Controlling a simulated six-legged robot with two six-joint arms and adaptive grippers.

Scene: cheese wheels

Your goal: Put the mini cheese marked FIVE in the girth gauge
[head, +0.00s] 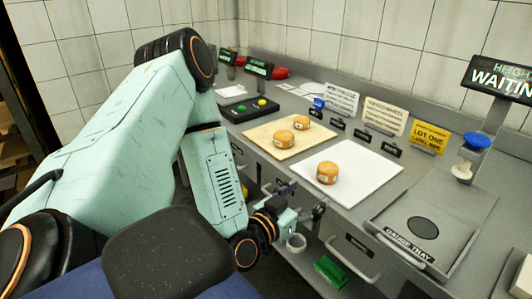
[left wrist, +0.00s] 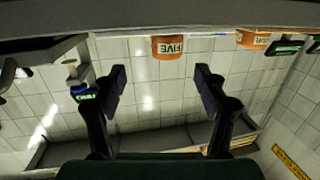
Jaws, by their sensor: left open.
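The mini cheese marked FIVE (left wrist: 172,48) shows upside down in the left wrist view, framed between the fingers and beyond their tips. It appears to be the orange cheese (head: 327,173) on the white board in the head view. My left gripper (head: 302,200) is open and empty at the counter's front edge, in front of that cheese and apart from it. Its two dark fingers also show in the left wrist view (left wrist: 163,80). I cannot identify the girth gauge for certain. A grey gauge tray (head: 450,215) with a dark round spot lies at the right. My right gripper is not in view.
Two more cheeses (head: 283,138) (head: 301,122) sit on a wooden board (head: 262,134). The white board (head: 372,175) has free room. A height display (head: 498,78) and a blue-topped device (head: 477,140) stand at the right. Small signs (head: 385,115) line the back.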

